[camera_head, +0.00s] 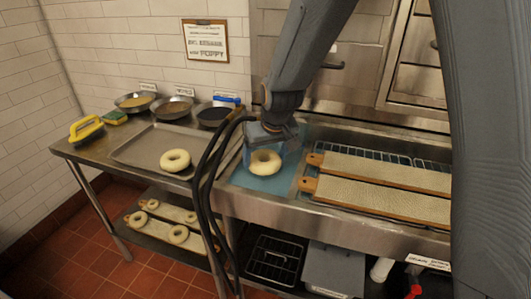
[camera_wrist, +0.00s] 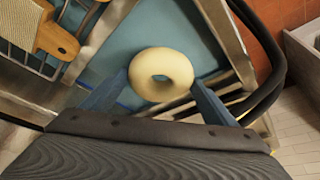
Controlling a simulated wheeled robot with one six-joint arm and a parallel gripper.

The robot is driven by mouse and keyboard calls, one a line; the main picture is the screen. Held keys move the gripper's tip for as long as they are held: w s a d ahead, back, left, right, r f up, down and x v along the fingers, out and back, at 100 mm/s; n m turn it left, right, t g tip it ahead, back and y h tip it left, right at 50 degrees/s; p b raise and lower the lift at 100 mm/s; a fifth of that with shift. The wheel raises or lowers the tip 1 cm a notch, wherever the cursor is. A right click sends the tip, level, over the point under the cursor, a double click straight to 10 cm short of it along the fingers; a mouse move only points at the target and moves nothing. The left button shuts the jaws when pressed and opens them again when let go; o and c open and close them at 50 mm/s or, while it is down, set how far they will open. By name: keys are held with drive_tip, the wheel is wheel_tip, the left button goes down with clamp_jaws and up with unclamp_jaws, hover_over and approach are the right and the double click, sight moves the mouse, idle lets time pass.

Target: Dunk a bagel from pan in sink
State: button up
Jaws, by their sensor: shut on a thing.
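My gripper (camera_wrist: 160,98) is shut on a pale bagel (camera_wrist: 160,74), with one blue finger on each side of it in the wrist view. In the head view the held bagel (camera_head: 265,162) is over the blue water of the sink (camera_head: 258,184). I cannot tell whether it touches the water. Another pale bagel (camera_head: 175,160) lies on the metal pan (camera_head: 137,146) on the left table.
Black hoses (camera_head: 207,170) hang between the pan and the sink. Wooden boards (camera_head: 385,172) lie on racks right of the water. Bowls (camera_head: 173,106), a yellow-handled brush (camera_head: 87,129) and a sponge (camera_head: 114,117) stand behind and left of the pan. More bagels (camera_head: 178,234) lie on the lower shelf.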

drive_tip(key=shift+f+b, duration=2.3)
drive_tip(key=shift+f, duration=2.45)
drive_tip(key=shift+r, duration=0.1)
wheel_tip(320, 180, up, 13)
drive_tip(key=p, duration=0.9)
